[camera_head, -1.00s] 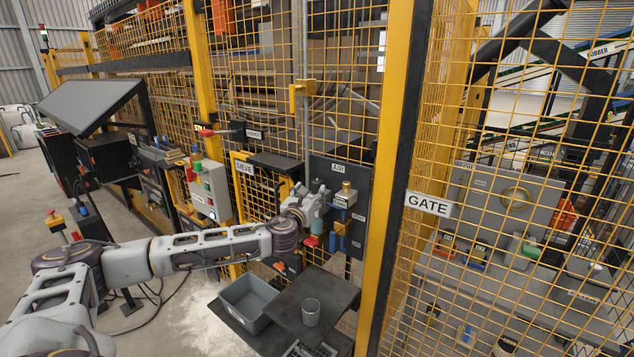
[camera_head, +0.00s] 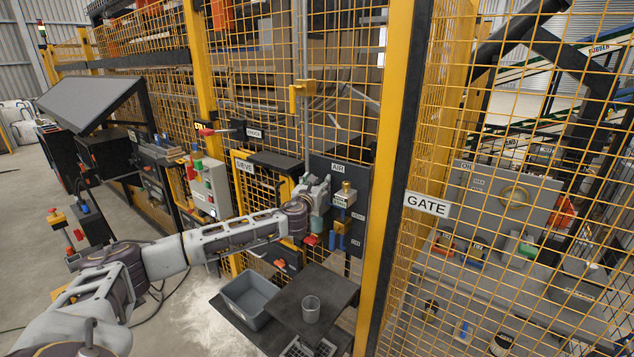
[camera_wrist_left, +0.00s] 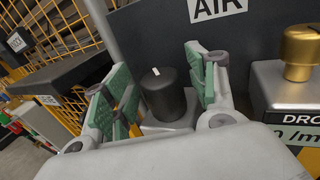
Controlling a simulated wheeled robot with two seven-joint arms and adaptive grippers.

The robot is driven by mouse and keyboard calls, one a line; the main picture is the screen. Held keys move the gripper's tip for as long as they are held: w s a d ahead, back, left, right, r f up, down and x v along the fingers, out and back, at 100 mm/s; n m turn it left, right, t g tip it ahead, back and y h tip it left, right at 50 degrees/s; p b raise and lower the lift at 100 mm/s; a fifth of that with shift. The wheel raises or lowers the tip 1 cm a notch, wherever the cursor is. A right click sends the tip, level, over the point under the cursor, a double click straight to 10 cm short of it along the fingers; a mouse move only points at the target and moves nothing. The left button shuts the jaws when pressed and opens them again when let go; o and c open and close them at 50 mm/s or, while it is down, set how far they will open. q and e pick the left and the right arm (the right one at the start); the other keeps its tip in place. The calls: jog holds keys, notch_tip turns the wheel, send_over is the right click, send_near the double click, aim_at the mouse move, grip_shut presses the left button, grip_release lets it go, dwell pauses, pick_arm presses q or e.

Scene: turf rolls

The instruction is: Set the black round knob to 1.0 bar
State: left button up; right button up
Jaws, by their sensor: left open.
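The black round knob (camera_wrist_left: 163,96) stands on a grey block in front of the dark AIR panel (camera_wrist_left: 150,30) in the left wrist view. A short white mark shows on its top edge. My left gripper (camera_wrist_left: 157,76) is open, with a green-padded finger on each side of the knob and a gap on both sides. In the head view, my left gripper (camera_head: 320,191) is at the left part of the AIR panel (camera_head: 356,175) and hides the knob. I cannot read any scale at the knob. My right gripper is not in view.
A brass knob (camera_wrist_left: 299,52) on a grey block stands right of the black knob. A yellow post (camera_head: 386,190) and mesh fence stand right.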

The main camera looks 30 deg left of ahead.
pick_arm(q)
jog(key=shift+w, duration=0.3)
jog(key=shift+c, duration=0.2)
jog(key=c, duration=1)
